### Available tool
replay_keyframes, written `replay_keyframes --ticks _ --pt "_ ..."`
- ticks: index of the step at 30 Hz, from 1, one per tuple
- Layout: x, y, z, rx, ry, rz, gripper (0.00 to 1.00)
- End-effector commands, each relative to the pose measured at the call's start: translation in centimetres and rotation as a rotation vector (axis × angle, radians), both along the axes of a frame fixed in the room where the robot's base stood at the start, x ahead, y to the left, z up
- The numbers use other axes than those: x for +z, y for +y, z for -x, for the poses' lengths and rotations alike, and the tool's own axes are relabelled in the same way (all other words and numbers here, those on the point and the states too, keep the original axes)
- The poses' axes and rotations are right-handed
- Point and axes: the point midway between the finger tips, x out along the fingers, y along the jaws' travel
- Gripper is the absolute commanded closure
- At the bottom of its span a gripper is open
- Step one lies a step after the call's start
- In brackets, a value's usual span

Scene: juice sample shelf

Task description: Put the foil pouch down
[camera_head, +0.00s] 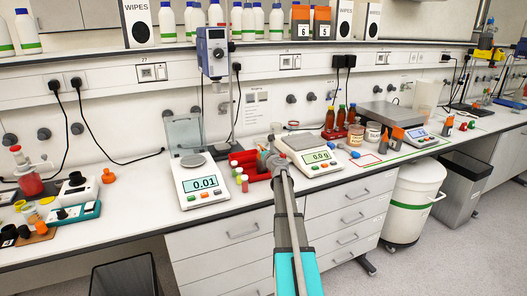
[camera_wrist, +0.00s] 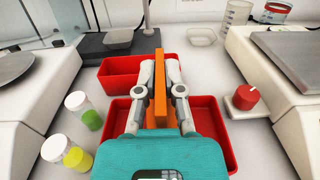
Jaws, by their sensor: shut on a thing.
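The foil pouch (camera_wrist: 160,105) shows in the wrist view as a narrow, upright orange slab seen edge-on. My gripper (camera_wrist: 159,75) is shut on it, one finger on each side. The pouch is over a front red tray (camera_wrist: 218,135), with a second red tray (camera_wrist: 116,86) behind it to the left. I cannot tell whether the pouch's lower edge touches anything, because my fingers and wrist hide it. In the head view my arm reaches to the bench beside the red trays (camera_head: 258,174), and I cannot make out the pouch clearly.
A balance reading 0.01 (camera_head: 201,185) stands left of the trays, and another balance (camera_head: 311,158) stands right. Two capped vials (camera_wrist: 82,110) are close on the left in the wrist view. A red-knobbed object (camera_wrist: 245,98) is on the right. Bench (camera_head: 140,190) is clear left of the 0.01 balance.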

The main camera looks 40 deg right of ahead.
Motion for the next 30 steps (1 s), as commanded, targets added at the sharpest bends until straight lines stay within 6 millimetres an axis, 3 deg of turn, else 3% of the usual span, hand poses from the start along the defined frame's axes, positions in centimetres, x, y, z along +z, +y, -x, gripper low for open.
replay_keyframes --ticks 6,7,12,30 --pt "-0.31 -0.03 0.02 0.000 0.000 0.000 1.00" --pt "-0.24 -0.03 0.02 0.000 0.000 0.000 0.85" --pt "-0.19 -0.04 0.03 -0.001 0.000 0.000 0.54" --pt "0.02 0.15 0.70 -0.001 0.000 0.000 0.54"
